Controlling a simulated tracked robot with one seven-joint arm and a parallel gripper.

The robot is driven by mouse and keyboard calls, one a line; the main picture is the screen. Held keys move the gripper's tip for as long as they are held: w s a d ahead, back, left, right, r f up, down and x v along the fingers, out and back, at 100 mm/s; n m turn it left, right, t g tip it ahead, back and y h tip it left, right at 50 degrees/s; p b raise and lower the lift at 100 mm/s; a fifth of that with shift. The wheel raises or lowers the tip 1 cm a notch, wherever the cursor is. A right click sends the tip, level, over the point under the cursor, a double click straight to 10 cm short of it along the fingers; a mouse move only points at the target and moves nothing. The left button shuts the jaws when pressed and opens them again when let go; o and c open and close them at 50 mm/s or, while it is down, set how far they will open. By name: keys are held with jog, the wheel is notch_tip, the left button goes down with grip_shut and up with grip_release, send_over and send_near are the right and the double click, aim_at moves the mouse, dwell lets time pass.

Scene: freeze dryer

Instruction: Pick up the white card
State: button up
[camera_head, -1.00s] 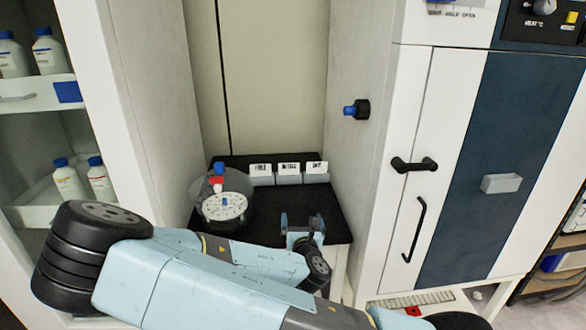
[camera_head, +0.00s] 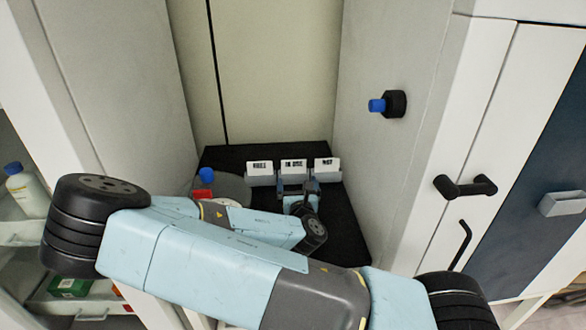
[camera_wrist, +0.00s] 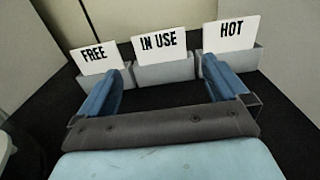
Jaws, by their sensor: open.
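Three white cards stand upright in a row of grey holders. In the wrist view they read FREE (camera_wrist: 94,58) at left, IN USE (camera_wrist: 160,43) in the middle and HOT (camera_wrist: 232,33) at right. The middle holder (camera_wrist: 163,74) faces my gripper (camera_wrist: 162,68). My gripper is open and empty, its blue fingers pointing at the row, one finger towards each side of the middle holder. In the head view my gripper (camera_head: 298,187) is just in front of the middle card (camera_head: 293,166). Whether the fingers touch the holders cannot be told.
The holders stand at the back of a black surface (camera_head: 345,225) in a narrow bay between pale walls. A round vessel with a blue-capped red fitting (camera_head: 204,181) is left of them. A black knob with a blue end (camera_head: 388,104) juts from the right wall.

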aim_at(294, 166)
jog(key=w, duration=0.7)
jog(key=shift+d, duration=0.1)
jog(key=shift+w+a+f, duration=0.1)
jog(key=shift+w, duration=1.35)
jog(key=shift+w+a+f, duration=0.1)
jog(key=shift+w, duration=1.35)
jog(key=c, duration=0.6)
jog(key=shift+c, duration=0.2)
